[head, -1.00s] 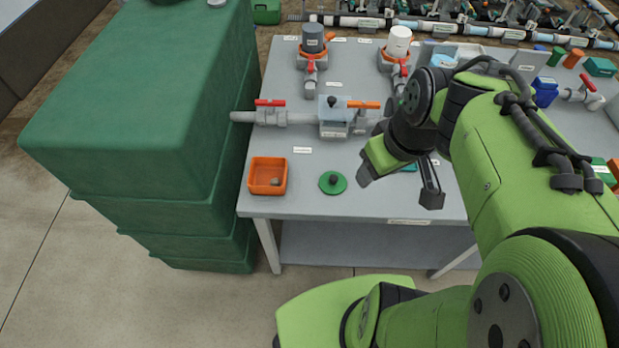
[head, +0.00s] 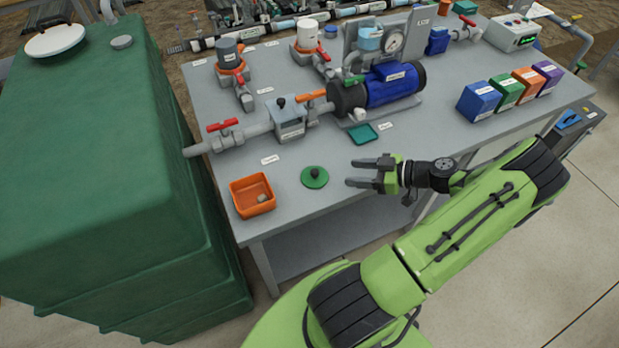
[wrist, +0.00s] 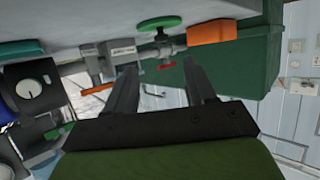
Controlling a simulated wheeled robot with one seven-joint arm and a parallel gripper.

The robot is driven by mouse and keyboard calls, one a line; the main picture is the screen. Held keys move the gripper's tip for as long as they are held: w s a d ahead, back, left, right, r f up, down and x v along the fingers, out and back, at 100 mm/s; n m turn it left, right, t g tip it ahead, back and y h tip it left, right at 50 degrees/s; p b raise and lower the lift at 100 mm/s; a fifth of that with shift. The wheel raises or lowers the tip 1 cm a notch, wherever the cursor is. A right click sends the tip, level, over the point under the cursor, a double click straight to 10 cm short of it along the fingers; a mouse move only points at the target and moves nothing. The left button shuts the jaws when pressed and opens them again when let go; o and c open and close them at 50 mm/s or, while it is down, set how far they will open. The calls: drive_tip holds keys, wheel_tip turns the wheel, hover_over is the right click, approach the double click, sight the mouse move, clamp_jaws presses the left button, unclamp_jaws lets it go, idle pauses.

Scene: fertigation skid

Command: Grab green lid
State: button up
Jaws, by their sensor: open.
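The green lid (head: 315,177) is a flat round disc with a dark knob. It lies on the grey bench top near its front edge, right of an orange bin. It also shows at the top of the wrist view (wrist: 158,23), beyond my fingertips. My gripper (head: 352,173) is open and empty. Its two fingers point left toward the lid, with a gap between fingertips and lid in the head view. In the wrist view the fingers (wrist: 158,65) reach up toward the lid, apart from it.
A teal square pad (head: 364,134) lies behind my gripper. The blue pump (head: 395,83) and grey piping with a red-handled valve (head: 222,126) stand farther back. A large green tank (head: 90,170) borders the bench at left.

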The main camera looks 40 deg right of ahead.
sight(317, 172)
drive_tip(key=b+x, duration=0.1)
drive_tip(key=x, duration=1)
drive_tip(key=shift+w+a, duration=0.15)
drive_tip(key=shift+a, duration=0.05)
drive_tip(key=shift+r, duration=0.1)
clamp_jaws()
